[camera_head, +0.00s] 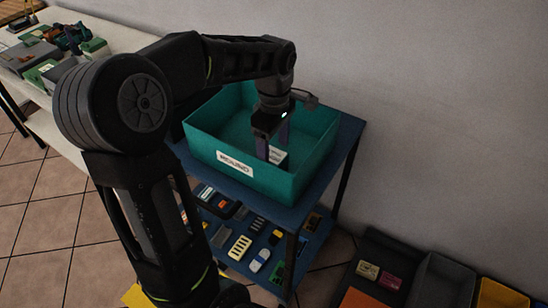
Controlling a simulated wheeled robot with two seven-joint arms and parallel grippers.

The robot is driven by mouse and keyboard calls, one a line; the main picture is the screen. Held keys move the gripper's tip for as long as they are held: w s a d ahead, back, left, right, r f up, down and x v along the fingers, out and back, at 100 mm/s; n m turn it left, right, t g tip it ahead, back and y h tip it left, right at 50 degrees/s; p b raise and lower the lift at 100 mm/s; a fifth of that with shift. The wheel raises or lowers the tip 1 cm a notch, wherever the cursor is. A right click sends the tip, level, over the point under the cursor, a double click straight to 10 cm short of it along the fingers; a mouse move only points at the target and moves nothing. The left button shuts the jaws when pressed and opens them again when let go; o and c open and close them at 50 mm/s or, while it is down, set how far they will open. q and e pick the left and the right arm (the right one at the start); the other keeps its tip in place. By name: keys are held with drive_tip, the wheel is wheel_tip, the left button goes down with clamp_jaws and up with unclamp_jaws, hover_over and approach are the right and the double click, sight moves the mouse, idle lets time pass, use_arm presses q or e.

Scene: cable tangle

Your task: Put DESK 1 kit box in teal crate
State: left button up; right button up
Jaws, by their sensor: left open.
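The teal crate (278,182) stands on the top of a blue shelf unit, with a white label on its front wall. My left gripper (274,147) reaches down into the crate from above, its jaws open. A small dark box with a pale top (278,155) lies in the crate at the fingertips, partly hidden by the fingers. Its writing is too small to read, so I cannot tell for sure that it is the DESK 1 kit box. I cannot tell whether a finger touches it. My right gripper is not in view.
The crate walls stand around my gripper. The lower blue shelf (234,268) holds several small devices. A white table (112,31) with boxes is at the upper left. Grey bins (442,282) and a yellow one (501,296) stand at the lower right. A wall rises behind the crate.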

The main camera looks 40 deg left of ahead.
sight(274, 155)
use_arm(q)
wheel_tip(274, 155, up, 6)
drive_tip(key=shift+r, duration=0.1)
idle(0.7)
